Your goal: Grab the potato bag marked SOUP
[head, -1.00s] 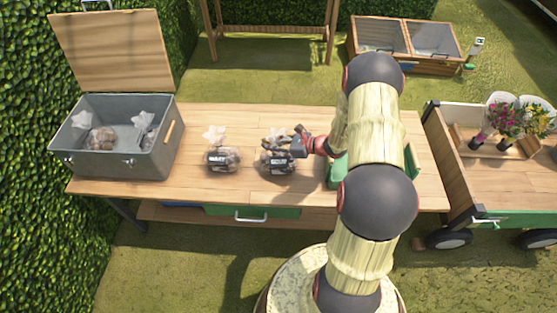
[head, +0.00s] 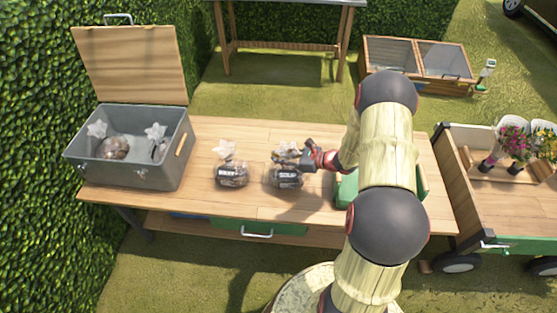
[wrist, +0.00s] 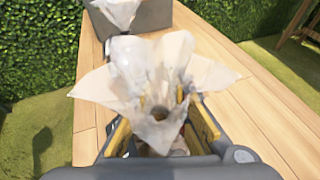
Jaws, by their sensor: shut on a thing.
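My gripper (head: 298,156) is shut on the white, gathered top of a clear bag of dark potatoes (head: 287,179) with a black label on the workbench. The label's lettering is too small to read surely. In the wrist view the flared bag top (wrist: 140,75) stands between my yellow-lined fingers (wrist: 160,115) and hides most of the bag below. Whether the bag touches the bench or hangs just above it, I cannot tell. A similar bag (head: 231,175) with a black label stands to its left, apart from my gripper.
A grey box (head: 128,172) with its wooden lid raised stands at the left end of the wooden bench (head: 225,206), holding bagged potatoes. A green tray (head: 347,190) lies right of my gripper, partly behind my arm. A cart with flowers (head: 515,140) stands at right.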

